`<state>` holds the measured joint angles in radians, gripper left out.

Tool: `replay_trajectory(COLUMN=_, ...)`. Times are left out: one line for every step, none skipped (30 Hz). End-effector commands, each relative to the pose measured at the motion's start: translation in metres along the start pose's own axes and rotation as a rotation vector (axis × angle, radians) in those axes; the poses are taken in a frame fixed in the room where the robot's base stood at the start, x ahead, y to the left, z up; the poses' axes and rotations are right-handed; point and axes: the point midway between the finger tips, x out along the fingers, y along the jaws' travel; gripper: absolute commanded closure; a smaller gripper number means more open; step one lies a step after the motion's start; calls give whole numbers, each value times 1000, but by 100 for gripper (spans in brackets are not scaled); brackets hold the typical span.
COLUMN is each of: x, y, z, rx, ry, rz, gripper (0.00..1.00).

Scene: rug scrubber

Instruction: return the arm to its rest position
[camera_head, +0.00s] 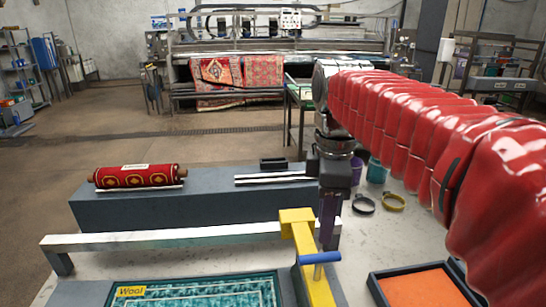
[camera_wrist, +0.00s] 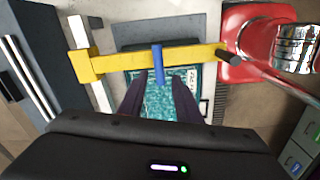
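My gripper (camera_head: 329,222) hangs pointing down at the end of my red-sleeved arm, above the work table. In the wrist view its two dark fingers (camera_wrist: 158,98) stand apart with nothing held between them. A yellow lever (camera_head: 313,266) with a blue handle (camera_head: 319,258) is just in front of the gripper in the head view. In the wrist view the yellow bar (camera_wrist: 130,59) crosses beyond the fingertips, and the blue handle (camera_wrist: 158,65) shows in line with the gap. I cannot tell whether a finger touches the lever.
A teal rug piece labelled Wool (camera_head: 205,292) lies in a frame at the front. A pale rail (camera_head: 160,240) runs left of the lever. A rolled red rug (camera_head: 137,176) rests on a grey block (camera_head: 200,207). Rings (camera_head: 393,202) and an orange tray (camera_head: 425,287) are to the right.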

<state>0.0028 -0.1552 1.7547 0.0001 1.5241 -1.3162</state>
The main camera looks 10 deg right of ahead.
Motion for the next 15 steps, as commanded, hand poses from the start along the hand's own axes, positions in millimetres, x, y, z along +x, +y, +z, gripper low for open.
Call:
replay_trajectory(x=2, y=-5, z=1, rx=35, ry=4, rz=13, gripper=69)
replay_trajectory(x=3, y=-8, z=2, rx=63, ry=7, rz=24, gripper=69)
replay_trajectory(x=6, y=-12, z=3, rx=107, ry=12, rz=38, gripper=69)
replay_trajectory(x=8, y=-15, z=4, rx=143, ry=17, rz=51, gripper=69)
replay_trajectory(x=10, y=-18, z=5, rx=182, ry=23, rz=63, gripper=69)
replay_trajectory(x=14, y=-23, z=6, rx=236, ry=32, rz=80, gripper=69)
replay_trajectory(x=16, y=-27, z=7, rx=278, ry=40, rz=95, gripper=69)
replay_trajectory(x=19, y=-30, z=8, rx=319, ry=48, rz=109, gripper=69)
replay_trajectory(x=24, y=-35, z=9, rx=375, ry=59, rz=125, gripper=69)
replay_trajectory(x=26, y=-39, z=10, rx=416, ry=69, rz=138, gripper=69)
replay_trajectory(x=30, y=-42, z=10, rx=459, ry=79, rz=150, gripper=69)
replay_trajectory(x=34, y=-47, z=12, rx=513, ry=93, rz=166, gripper=69)
replay_trajectory(x=38, y=-50, z=13, rx=555, ry=105, rz=177, gripper=69)
replay_trajectory(x=41, y=-54, z=13, rx=596, ry=117, rz=189, gripper=69)
replay_trajectory(x=46, y=-58, z=15, rx=651, ry=134, rz=203, gripper=69)
